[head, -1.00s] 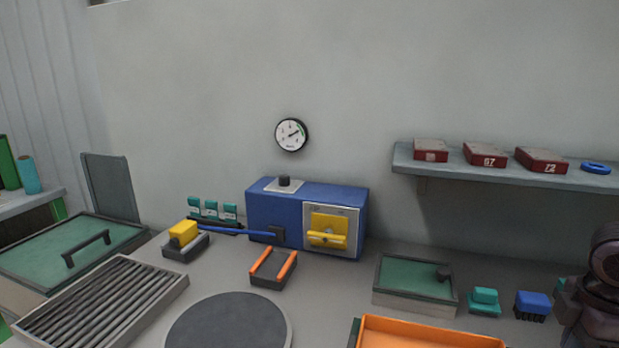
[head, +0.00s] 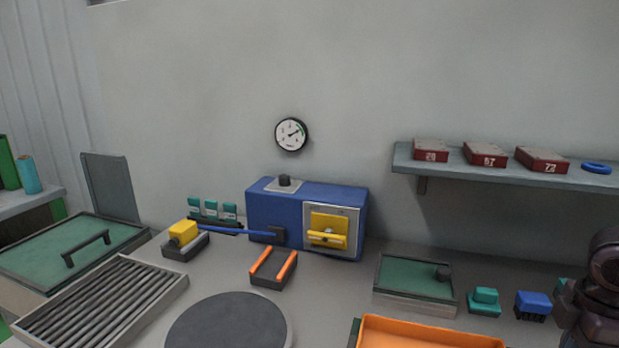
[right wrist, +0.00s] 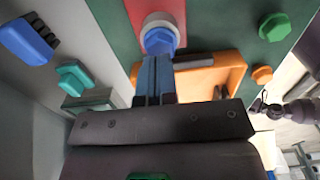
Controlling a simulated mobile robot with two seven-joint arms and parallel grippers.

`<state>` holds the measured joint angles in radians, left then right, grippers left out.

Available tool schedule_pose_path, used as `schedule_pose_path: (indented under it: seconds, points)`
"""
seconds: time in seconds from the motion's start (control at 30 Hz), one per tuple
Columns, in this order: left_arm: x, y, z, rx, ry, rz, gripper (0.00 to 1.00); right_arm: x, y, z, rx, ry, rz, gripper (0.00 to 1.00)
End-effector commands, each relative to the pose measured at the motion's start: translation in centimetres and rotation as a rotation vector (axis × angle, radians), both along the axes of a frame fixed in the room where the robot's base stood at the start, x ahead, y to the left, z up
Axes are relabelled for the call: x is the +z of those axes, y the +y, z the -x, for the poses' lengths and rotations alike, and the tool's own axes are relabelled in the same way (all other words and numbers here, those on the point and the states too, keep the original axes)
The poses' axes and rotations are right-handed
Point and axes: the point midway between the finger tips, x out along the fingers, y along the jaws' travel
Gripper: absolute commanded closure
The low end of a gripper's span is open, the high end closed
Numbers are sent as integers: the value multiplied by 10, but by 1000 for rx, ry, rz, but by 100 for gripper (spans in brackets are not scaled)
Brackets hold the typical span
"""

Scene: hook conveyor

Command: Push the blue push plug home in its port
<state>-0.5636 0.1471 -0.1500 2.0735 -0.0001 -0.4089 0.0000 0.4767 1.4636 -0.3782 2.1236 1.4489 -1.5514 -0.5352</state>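The blue push plug (right wrist: 160,36) shows in the right wrist view as a blue faceted head inside a pale ring, its port (right wrist: 153,20), on a red strip. How deep it sits I cannot tell. My right gripper (right wrist: 155,60) has its two bluish fingers together with no clear gap. Their tips are right at the near edge of the plug, and nothing shows between them. Whether they touch the plug is unclear. In the head view only part of my right arm shows at the right edge; the plug and port are not in that view. My left gripper is in neither view.
Near the plug are a green knob (right wrist: 273,26), an orange knob (right wrist: 262,74) and an orange tray (right wrist: 232,62). A blue block (head: 533,304) and a teal block (head: 485,301) stand on the bench. A blue machine (head: 275,210) stands at the back, below a gauge.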

Motion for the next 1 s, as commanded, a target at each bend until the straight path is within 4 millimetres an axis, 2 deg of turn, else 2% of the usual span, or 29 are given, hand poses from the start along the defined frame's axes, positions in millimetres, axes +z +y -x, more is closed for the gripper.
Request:
schedule_pose_path:
  seconds: [1.0]
  points:
    - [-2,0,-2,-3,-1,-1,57,-17,0,0,0,1,0,100]
